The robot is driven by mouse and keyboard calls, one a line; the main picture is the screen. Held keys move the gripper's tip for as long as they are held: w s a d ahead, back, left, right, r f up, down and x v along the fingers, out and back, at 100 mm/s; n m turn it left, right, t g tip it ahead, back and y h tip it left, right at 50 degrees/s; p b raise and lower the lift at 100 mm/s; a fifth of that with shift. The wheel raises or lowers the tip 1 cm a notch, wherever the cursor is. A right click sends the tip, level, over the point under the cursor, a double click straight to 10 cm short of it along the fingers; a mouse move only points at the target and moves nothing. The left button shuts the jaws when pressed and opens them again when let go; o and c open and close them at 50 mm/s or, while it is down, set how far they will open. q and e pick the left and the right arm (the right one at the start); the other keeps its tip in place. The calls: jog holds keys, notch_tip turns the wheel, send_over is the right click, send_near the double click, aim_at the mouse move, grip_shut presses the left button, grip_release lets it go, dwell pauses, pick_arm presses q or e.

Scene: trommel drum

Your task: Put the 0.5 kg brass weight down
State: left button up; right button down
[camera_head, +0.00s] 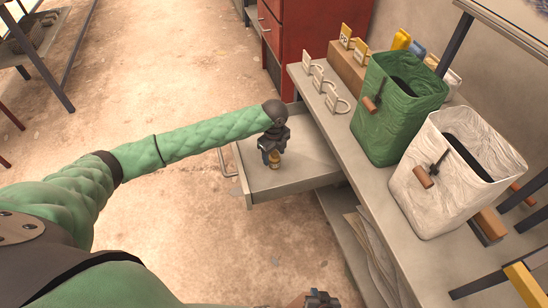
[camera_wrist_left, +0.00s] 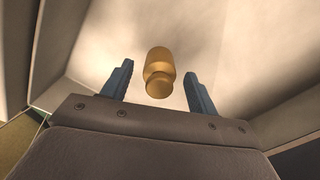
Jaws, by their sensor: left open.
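The brass weight (camera_wrist_left: 159,72) is a small golden cylinder with a knob. In the left wrist view it is between the two blue fingers of my left gripper (camera_wrist_left: 158,88), with a gap on each side. In the head view the weight (camera_head: 275,161) shows low beside the fingers of my left gripper (camera_head: 270,153), over the open grey drawer (camera_head: 310,178). It looks upright on the drawer floor, partly hidden by the gripper. My right gripper (camera_head: 320,298) shows only in part at the bottom edge of the head view.
A grey bench (camera_head: 345,150) holds a green bin (camera_head: 395,125) and a white bin (camera_head: 440,190). Padlock-like rings (camera_head: 326,85) and small yellow-tagged items stand behind the drawer. A red cabinet (camera_head: 310,30) is at the back. The drawer floor right of the gripper is bare.

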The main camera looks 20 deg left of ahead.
aim_at(274, 153)
pick_arm(q)
notch_tip(274, 153, up, 9)
jog(key=shift+r+p, duration=0.2)
jog(key=shift+p, duration=0.25)
